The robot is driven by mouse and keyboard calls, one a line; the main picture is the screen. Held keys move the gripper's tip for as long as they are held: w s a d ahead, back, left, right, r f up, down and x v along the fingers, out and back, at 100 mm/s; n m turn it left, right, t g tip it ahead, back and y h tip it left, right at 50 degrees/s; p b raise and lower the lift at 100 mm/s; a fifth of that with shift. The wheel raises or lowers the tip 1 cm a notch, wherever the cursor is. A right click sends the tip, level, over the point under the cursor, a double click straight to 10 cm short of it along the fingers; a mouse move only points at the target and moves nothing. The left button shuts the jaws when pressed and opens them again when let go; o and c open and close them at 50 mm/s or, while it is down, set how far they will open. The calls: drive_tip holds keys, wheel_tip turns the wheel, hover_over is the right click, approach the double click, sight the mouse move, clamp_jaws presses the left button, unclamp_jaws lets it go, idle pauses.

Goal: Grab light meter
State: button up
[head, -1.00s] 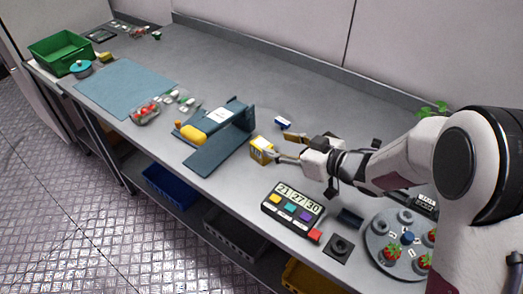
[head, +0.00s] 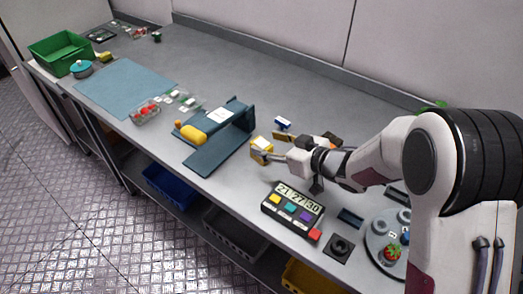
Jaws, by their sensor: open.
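A small yellow box-shaped device with a pale top face (head: 263,144), which looks like the light meter, stands on the grey bench in the head view. My gripper (head: 264,156) is open, with its fingertips right at the near side of the device. The fingers hide part of its lower body. I cannot tell whether they touch it or reach around it.
A dark blue angled stand (head: 220,148) with a yellow rounded object (head: 193,134) is to the left. A black timer box (head: 292,208) is in front. A blue-white item (head: 283,124) lies behind. A round grey tray (head: 375,246) is at right.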

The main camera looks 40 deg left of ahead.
sight(261, 142)
drive_tip(key=shift+x, duration=1.8)
drive_tip(key=shift+s+f, duration=0.1)
drive_tip(key=shift+s, duration=0.05)
drive_tip(key=shift+c, duration=0.5)
drive_tip(key=c, duration=1.2)
